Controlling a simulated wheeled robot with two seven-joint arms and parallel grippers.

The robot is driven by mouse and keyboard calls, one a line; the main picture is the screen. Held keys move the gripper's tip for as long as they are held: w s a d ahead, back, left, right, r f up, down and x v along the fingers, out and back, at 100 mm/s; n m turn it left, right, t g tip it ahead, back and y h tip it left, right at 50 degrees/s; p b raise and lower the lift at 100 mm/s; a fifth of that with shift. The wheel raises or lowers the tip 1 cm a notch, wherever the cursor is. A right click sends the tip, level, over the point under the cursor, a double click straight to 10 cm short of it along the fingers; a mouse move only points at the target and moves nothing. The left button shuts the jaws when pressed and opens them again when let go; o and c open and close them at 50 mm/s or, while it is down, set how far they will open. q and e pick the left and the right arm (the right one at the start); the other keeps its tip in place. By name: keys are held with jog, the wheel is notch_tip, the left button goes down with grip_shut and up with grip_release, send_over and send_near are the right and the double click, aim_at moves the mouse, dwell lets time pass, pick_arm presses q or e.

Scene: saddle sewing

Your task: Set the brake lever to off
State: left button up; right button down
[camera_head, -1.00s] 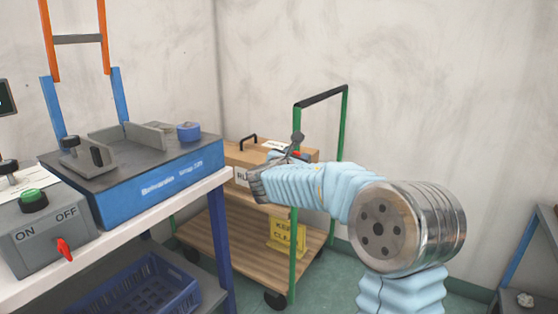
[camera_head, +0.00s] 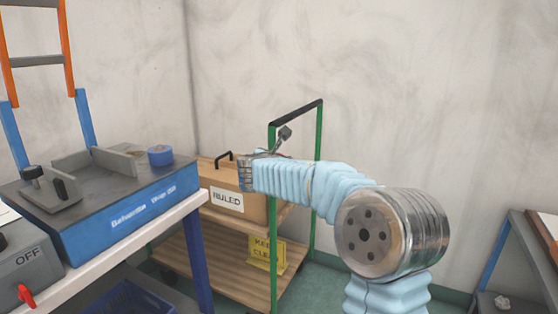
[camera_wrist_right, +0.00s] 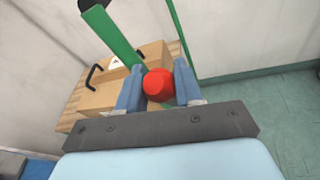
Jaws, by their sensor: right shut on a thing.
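My right gripper (camera_wrist_right: 158,88) is shut on a red knob (camera_wrist_right: 159,85), which sits between its two blue-grey fingers in the right wrist view. The knob looks like the brake lever's handle on the green-framed trolley (camera_head: 319,150); its shaft is hidden. In the head view my right gripper (camera_head: 246,172) is at the trolley's handle end, beside the green post, and hides the knob. My left gripper is not in view.
A cardboard box (camera_head: 242,184) stands on the trolley's upper shelf. At left, a workbench (camera_head: 190,205) carries a blue-sided machine (camera_head: 130,215) and a control box with a red switch (camera_head: 27,297). Open floor lies right of the trolley.

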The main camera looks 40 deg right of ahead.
jog(key=shift+r, duration=0.1)
jog(key=c, duration=0.8)
grip_release()
jog(key=shift+a, duration=0.1)
jog(key=b+v, duration=0.1)
jog(key=v, duration=1.2)
jog(key=shift+s+a+b, duration=0.25)
jog(key=shift+b, duration=0.05)
